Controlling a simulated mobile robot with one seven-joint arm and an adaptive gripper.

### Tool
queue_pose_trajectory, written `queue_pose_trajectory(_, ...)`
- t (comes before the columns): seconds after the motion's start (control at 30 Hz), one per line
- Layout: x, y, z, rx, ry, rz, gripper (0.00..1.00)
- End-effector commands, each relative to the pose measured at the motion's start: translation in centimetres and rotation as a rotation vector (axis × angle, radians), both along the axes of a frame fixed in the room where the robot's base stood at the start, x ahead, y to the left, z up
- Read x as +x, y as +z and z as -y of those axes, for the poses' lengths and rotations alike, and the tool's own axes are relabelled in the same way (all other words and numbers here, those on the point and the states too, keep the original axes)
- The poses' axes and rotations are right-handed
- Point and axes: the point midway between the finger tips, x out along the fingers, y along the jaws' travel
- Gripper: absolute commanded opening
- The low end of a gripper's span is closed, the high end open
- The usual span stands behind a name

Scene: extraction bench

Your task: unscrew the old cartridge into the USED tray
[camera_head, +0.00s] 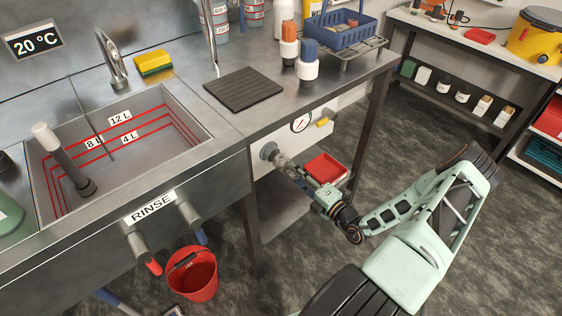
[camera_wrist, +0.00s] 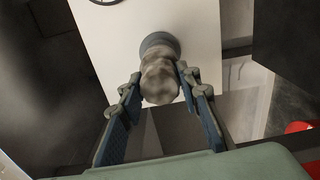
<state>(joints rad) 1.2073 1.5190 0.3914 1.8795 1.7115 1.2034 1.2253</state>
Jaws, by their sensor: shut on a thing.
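The old cartridge (camera_head: 279,160) is a mottled grey-beige piece sticking out from a grey round socket (camera_head: 268,151) on the white panel under the bench. The wrist view shows the cartridge (camera_wrist: 160,78) end-on to a grey collar (camera_wrist: 159,43), with no clear gap between them. My gripper (camera_head: 291,168) is shut on the cartridge, with one finger on each side in the wrist view (camera_wrist: 158,88). A red tray (camera_head: 326,167) sits just right of my gripper below the bench top. I cannot read a label on it.
The bench leg (camera_head: 369,130) stands to the right. A sink (camera_head: 120,150) with taps and a red bucket (camera_head: 192,278) are left. Two capped bottles (camera_head: 307,65) stand on the bench.

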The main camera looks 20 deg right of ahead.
Motion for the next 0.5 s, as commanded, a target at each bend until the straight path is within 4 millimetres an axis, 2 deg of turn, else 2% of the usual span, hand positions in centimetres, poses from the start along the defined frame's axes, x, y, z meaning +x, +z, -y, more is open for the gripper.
queue_pose_trajectory(0.5, -1.5, 0.1, 0.6, 0.0, -0.001, 0.001, 0.0)
